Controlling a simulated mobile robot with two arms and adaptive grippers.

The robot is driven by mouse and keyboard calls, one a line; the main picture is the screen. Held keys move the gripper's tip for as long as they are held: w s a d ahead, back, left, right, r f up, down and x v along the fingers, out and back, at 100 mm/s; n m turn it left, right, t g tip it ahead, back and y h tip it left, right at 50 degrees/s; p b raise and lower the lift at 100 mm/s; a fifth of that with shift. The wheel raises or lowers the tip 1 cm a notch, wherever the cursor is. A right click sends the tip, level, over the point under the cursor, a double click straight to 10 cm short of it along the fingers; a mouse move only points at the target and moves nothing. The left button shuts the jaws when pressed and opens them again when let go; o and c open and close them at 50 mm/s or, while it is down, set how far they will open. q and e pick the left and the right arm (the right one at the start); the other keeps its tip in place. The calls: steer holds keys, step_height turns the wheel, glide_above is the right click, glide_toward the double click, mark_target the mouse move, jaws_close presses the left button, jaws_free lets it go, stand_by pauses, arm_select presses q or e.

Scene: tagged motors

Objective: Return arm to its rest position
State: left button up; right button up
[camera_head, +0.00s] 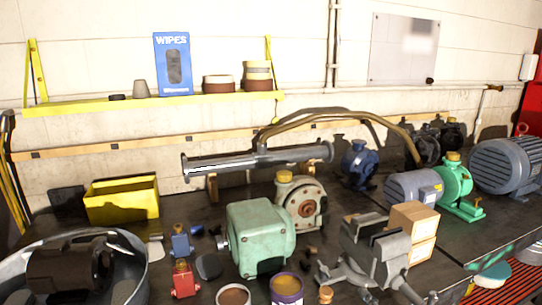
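Neither of my grippers nor my arms show in the head view. The scene holds several motors and pumps on a dark workbench (150,225). A pale green motor (258,238) sits near the middle front. A dark brown motor (70,272) lies in a round metal tub (140,268) at the lower left. A grey motor (412,190) is joined to a bright green pump (456,182) at the right. A large blue-grey motor (503,166) stands at the far right. No tags can be read on them.
A grey vise (375,252) stands at the front right beside stacked cardboard boxes (413,232). Open cans (286,289) stand at the front edge. A yellow bin (122,203) is at the left, under a yellow wall shelf (120,107). Long pipes (245,160) lie at the back.

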steer(key=s+d+f+m+g, duration=0.2)
steer(key=s+f+m+g, duration=0.2)
steer(key=s+f+g, duration=0.5)
steer(key=s+d+f+m+g, duration=0.2)
steer(key=s+f+m+g, duration=0.2)
steer(key=s+f, duration=0.95)
step_height(320, 180, down, 24)
steer(key=s+g, duration=0.1)
steer(key=s, duration=0.1)
steer(key=s+d+f+g, duration=0.1)
steer(key=s+d+f, duration=0.2)
steer(key=s+f, duration=1.3)
steer(key=shift+s+f+g+h, duration=0.2)
steer(key=shift+s+g+h, duration=0.1)
steer(key=shift+s+h, duration=0.1)
steer(key=shift+d, duration=0.1)
